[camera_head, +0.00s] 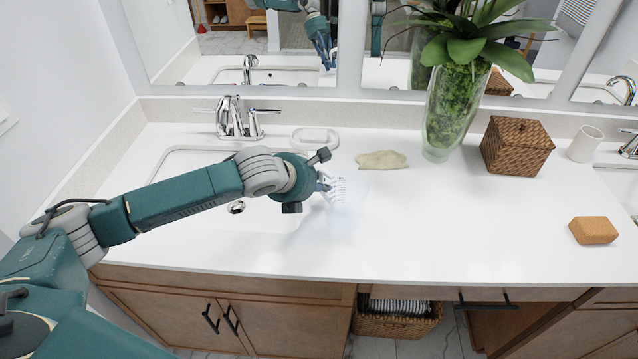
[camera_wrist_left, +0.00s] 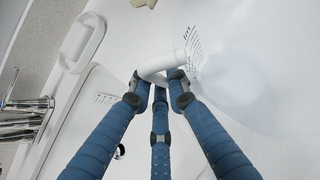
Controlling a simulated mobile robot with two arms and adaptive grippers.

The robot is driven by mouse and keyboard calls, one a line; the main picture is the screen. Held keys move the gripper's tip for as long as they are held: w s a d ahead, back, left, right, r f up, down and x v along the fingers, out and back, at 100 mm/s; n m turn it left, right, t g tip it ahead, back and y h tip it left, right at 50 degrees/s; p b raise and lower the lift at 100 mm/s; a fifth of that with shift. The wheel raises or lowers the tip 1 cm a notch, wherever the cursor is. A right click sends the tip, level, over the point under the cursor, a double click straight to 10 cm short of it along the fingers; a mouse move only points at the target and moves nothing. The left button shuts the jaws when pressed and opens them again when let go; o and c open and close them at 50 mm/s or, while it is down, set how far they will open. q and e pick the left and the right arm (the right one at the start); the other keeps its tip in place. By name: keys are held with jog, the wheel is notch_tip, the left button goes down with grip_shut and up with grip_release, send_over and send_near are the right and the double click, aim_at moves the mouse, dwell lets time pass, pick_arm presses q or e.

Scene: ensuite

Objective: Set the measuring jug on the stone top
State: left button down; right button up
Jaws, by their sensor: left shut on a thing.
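The measuring jug (camera_head: 345,205) is clear and faint against the white stone top (camera_head: 440,220), with grey scale marks on its side. In the left wrist view its pale handle (camera_wrist_left: 160,66) sits between my blue fingers and the scale marks (camera_wrist_left: 193,48) show beyond. My left gripper (camera_head: 325,182) is shut on the handle, on the jug's left side. The jug is over the counter, just right of the left sink; I cannot tell whether its base touches the stone. My right gripper is not in view.
A soap dish (camera_head: 315,138) and beige cloth (camera_head: 382,160) lie behind. A plant vase (camera_head: 452,115), wicker box (camera_head: 516,147) and white cup (camera_head: 585,143) stand at the back right. A cork-coloured block (camera_head: 593,230) lies right. The middle front counter is clear.

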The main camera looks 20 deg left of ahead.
pick_arm(q)
jog(key=c, duration=1.7)
grip_release()
jog(key=shift+f, duration=0.1)
jog(key=shift+s+a+r, duration=0.15)
jog(key=shift+r, duration=0.2)
jog(key=b+v, duration=0.1)
jog(key=v, duration=1)
jog(key=shift+s+r, duration=0.15)
jog(key=shift+s, duration=0.1)
